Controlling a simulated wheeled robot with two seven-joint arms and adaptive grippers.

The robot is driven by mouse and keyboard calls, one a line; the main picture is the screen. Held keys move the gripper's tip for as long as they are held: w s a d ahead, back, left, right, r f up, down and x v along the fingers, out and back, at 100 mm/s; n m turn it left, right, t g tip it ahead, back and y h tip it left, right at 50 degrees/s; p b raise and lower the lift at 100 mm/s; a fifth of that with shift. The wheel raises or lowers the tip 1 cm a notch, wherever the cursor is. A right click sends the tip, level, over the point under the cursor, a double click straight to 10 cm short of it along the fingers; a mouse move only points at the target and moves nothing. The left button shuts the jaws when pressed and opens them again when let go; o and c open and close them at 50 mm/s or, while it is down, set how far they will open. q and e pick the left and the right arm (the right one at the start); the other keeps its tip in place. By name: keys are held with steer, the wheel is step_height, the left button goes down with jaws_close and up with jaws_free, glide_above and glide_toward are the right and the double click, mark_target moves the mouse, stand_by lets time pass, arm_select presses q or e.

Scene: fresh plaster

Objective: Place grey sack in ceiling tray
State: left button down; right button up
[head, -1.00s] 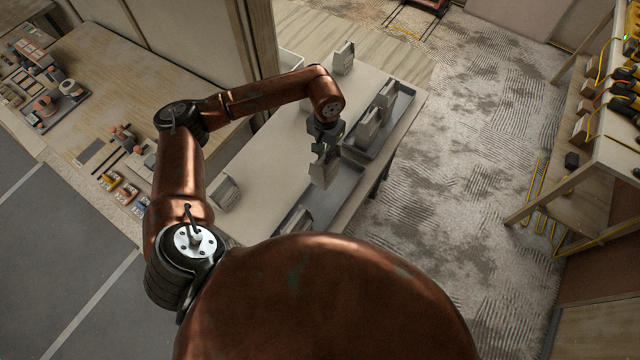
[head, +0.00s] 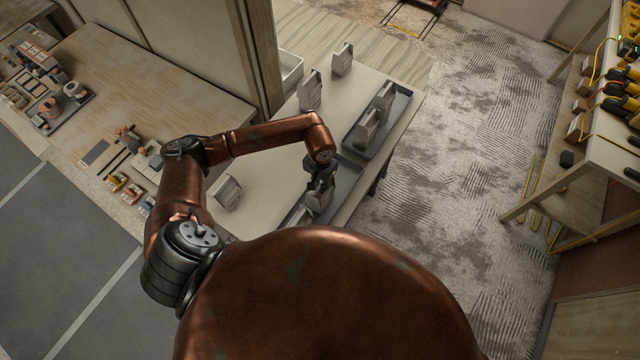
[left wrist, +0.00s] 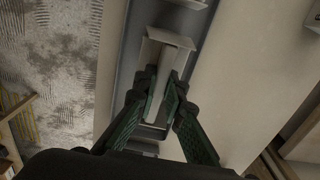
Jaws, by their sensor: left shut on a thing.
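My left gripper (head: 318,184) is shut on a grey sack (head: 320,201), held low at the near grey tray (head: 346,180). In the left wrist view the fingers (left wrist: 163,100) close on both sides of the upright sack (left wrist: 168,50), with the tray (left wrist: 128,60) around it. Whether the sack touches the tray floor I cannot tell. A second grey tray (head: 402,104) lies farther along the table and holds grey sacks (head: 368,130). No label shows which tray is the ceiling one. My right gripper is out of view.
Other grey sacks stand on the pale table (head: 270,150): two at the back (head: 342,60) (head: 310,90) and one at the left (head: 228,192). A shelf with tools (head: 600,150) stands at the right. The textured floor (head: 450,180) between is clear.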

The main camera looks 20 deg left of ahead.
arm_select(q)
steer(key=shift+f, duration=0.1)
steer(key=c, duration=2)
jaws_free()
steer(key=shift+w+r, duration=0.1)
steer(key=shift+r, duration=0.3)
step_height(320, 180, up, 12)
steer(key=b, duration=0.3)
steer(key=shift+f, duration=0.25)
